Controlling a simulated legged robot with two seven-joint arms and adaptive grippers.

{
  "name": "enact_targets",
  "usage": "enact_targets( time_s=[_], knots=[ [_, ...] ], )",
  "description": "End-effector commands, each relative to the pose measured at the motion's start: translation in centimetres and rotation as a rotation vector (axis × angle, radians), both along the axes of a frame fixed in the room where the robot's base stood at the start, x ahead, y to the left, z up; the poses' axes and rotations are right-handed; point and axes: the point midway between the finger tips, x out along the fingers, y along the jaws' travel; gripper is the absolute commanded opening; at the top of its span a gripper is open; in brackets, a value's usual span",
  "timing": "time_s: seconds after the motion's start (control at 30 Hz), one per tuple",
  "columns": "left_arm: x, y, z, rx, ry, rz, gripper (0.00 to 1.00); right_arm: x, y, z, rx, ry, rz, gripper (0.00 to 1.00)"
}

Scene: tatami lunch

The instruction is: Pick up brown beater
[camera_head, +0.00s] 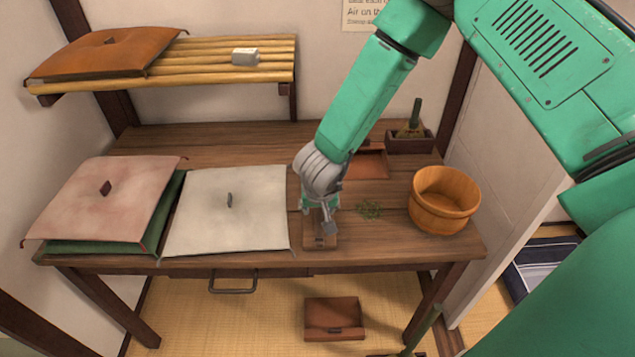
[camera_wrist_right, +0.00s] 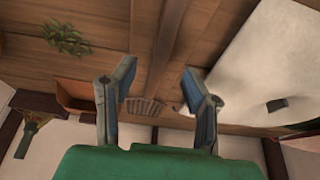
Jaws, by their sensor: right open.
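A small flat brown wooden piece (camera_head: 320,242), which looks like part of the brown beater, lies near the table's front edge just below my right gripper (camera_head: 320,205). In the right wrist view a brown wooden strip (camera_wrist_right: 168,30) lies ahead of the fingertips. A small grey ribbed thing (camera_wrist_right: 145,107) shows between the fingers; I cannot tell whether it belongs to the beater. My right gripper (camera_wrist_right: 155,72) is open, its two fingers apart with nothing held. It points down over the table, and part of what lies beneath is hidden. My left gripper is not in view.
A pale cushion (camera_head: 228,210) lies close left of the gripper, a pink one (camera_head: 110,195) further left. Behind are a brown tray (camera_head: 370,165) and a box (camera_head: 408,143) with a brush.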

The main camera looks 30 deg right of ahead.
Motion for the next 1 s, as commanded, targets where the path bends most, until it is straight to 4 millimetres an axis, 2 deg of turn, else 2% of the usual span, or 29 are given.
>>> enact_targets(
  time_s=[0.2,0.33,0.53,0.57,0.6,0.67,1.0],
  knots=[
    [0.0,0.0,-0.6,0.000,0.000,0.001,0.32,1.2,-0.9,-3.3,0.003,0.003,-0.003,0.41],
    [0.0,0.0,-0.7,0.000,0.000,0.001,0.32,1.5,-1.2,-4.1,0.002,0.001,-0.002,0.41],
    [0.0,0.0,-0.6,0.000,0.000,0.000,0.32,1.5,-1.2,-4.1,0.002,0.001,-0.001,0.41],
    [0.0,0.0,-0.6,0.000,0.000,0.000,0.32,1.5,-1.2,-4.1,0.002,0.001,-0.001,0.37],
    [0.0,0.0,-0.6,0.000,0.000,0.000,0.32,1.5,-1.2,-4.1,0.002,0.001,-0.001,0.23],
    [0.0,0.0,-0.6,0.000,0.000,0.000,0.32,1.5,-1.1,-4.1,0.002,0.001,-0.001,0.02],
    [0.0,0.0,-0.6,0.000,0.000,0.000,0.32,1.5,-1.1,-3.9,0.002,0.000,-0.001,0.00]
  ],
)
